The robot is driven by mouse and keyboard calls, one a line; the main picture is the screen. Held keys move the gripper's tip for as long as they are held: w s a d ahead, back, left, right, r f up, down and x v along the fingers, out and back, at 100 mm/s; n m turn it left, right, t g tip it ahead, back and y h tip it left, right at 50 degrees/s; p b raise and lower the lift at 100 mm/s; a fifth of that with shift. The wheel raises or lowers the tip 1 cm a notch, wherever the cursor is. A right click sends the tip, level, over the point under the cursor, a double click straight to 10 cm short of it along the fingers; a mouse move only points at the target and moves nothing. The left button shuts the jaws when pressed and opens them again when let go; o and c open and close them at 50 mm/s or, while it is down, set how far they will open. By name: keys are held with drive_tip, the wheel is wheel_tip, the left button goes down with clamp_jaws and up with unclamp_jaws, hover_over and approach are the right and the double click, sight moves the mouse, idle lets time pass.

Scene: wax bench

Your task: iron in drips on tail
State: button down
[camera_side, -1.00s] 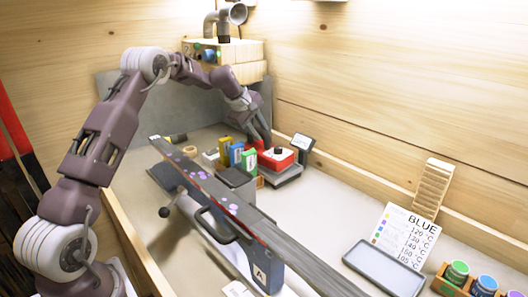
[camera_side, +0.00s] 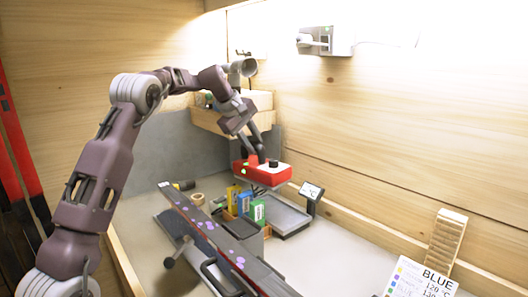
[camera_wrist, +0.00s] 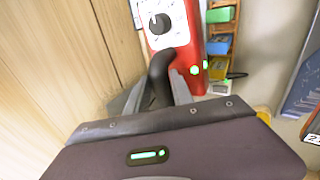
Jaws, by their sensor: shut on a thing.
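The red iron (camera_side: 262,174) hangs in the air above its grey rest pad (camera_side: 286,219) in the side view. My gripper (camera_side: 256,152) is shut on the iron's handle. In the wrist view the iron (camera_wrist: 193,72) shows its white dial face, and its black handle (camera_wrist: 160,72) is between my fingers (camera_wrist: 155,97). The ski (camera_side: 218,237) lies below and to the left of the iron, clamped on the bench. Purple wax drips (camera_side: 210,226) lie in patches along its base. The iron is clear of the ski. The ski's near end is cut off by the picture edge.
Yellow, blue and green wax blocks (camera_side: 244,203) stand between the ski and the rest pad. A small display (camera_side: 312,191) stands behind the pad. A temperature card (camera_side: 424,283) and a wooden rack (camera_side: 447,238) are at the right. A shelf (camera_side: 222,120) is behind my gripper.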

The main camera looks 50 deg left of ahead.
drive_tip(key=s+d+r, duration=0.2)
drive_tip(key=s+r, duration=0.1)
drive_tip(key=s, duration=0.9)
drive_tip(key=s+d+r+m, duration=0.1)
drive_tip(key=s+r, duration=0.3)
drive_tip(key=s, duration=0.9)
drive_tip(key=shift+d+r+m, duration=0.3)
drive_tip(key=shift+d, duration=0.35)
drive_tip(key=shift+h, duration=0.3)
